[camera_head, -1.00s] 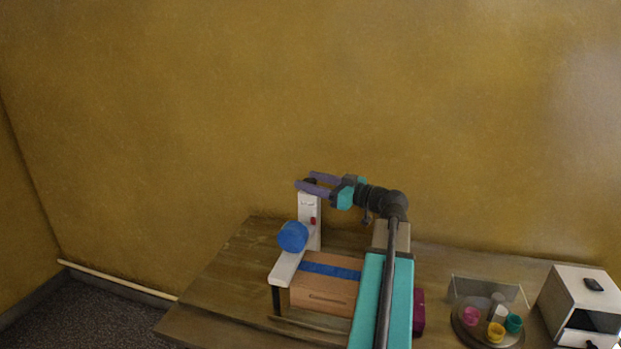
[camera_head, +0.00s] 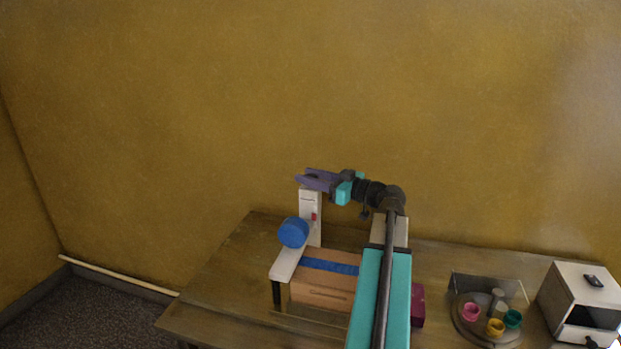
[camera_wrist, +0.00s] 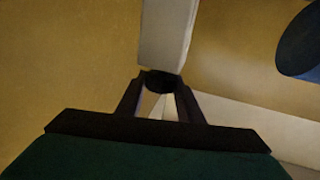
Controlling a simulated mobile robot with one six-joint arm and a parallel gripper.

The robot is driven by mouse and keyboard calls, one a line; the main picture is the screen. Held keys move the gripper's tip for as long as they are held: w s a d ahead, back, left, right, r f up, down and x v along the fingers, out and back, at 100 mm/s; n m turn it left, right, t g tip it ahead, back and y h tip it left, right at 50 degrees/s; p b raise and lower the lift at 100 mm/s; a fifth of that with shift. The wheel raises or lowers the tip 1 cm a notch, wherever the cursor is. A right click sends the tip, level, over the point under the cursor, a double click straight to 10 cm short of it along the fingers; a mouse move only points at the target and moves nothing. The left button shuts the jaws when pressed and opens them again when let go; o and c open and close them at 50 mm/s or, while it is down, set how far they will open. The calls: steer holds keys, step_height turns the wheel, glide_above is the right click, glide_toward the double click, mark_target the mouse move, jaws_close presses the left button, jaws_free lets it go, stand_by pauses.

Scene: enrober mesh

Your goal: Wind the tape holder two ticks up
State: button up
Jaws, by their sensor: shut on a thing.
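The tape holder is a white upright post (camera_head: 309,204) on a white arm over a cardboard box, with a blue tape roll (camera_head: 293,232) on its left side and a small red mark (camera_head: 314,216) on its face. My gripper (camera_head: 304,179) is at the top of the post. In the wrist view its dark fingers (camera_wrist: 160,98) are shut on a round black knob (camera_wrist: 160,81) at the post's end. The knob is hidden behind the fingers in the head view. The blue roll also shows at the wrist view's upper right (camera_wrist: 302,42). Any scale ticks are too small to read.
The cardboard box (camera_head: 323,287) with blue tape sits under the holder on a wooden table (camera_head: 222,290). A maroon block (camera_head: 417,305) is right of my arm. Further right are a round tray (camera_head: 470,330) with coloured cups and a white cabinet (camera_head: 575,285). The table's left part is clear.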

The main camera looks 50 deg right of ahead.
steer(key=shift+d+f+n+y+b, duration=0.15)
steer(key=shift+n+y+b, duration=0.6)
steer(key=shift+b, duration=0.7)
steer(key=shift+g+y+b, duration=0.3)
steer(key=shift+y+b, duration=0.15)
steer(key=n+g+y+b, duration=0.1)
steer(key=y+b, duration=0.1)
steer(key=b, duration=0.1)
steer(key=shift+w+n, duration=0.1)
steer(key=shift+n, duration=0.25)
steer(key=n+g+y+b, duration=0.1)
steer(key=y+b, duration=0.1)
steer(key=shift+n+y+b, duration=0.3)
steer(key=shift+b, duration=0.05)
steer(key=shift+r+n+g+y+b, duration=0.2)
steer(key=shift+n+g+y+b, duration=0.3)
steer(key=shift+g+y, duration=0.1)
steer(key=o, duration=1.1)
steer(key=shift+c, duration=0.2)
steer(key=shift+s, duration=0.2)
